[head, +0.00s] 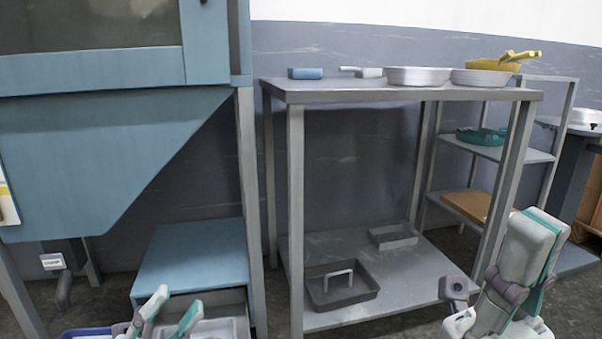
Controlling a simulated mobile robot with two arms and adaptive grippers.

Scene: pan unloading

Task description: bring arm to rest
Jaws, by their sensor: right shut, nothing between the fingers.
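My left gripper (172,306) is at the bottom left of the head view, low in front of the blue machine. Its two light fingers with teal pads are spread apart, and I see nothing between them. My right gripper (535,232) is large and close at the lower right, pointing up, in front of the metal table's right leg. Its fingers are together and hold nothing. The lower parts of both arms are cut off by the picture's bottom edge.
A metal table (330,92) carries pans (417,76), with a yellow pan (495,64) stacked at right. Its lower shelf holds a dark tray (340,292). The blue machine (110,140) stands left. A rack with a green pan (481,136) stands behind right.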

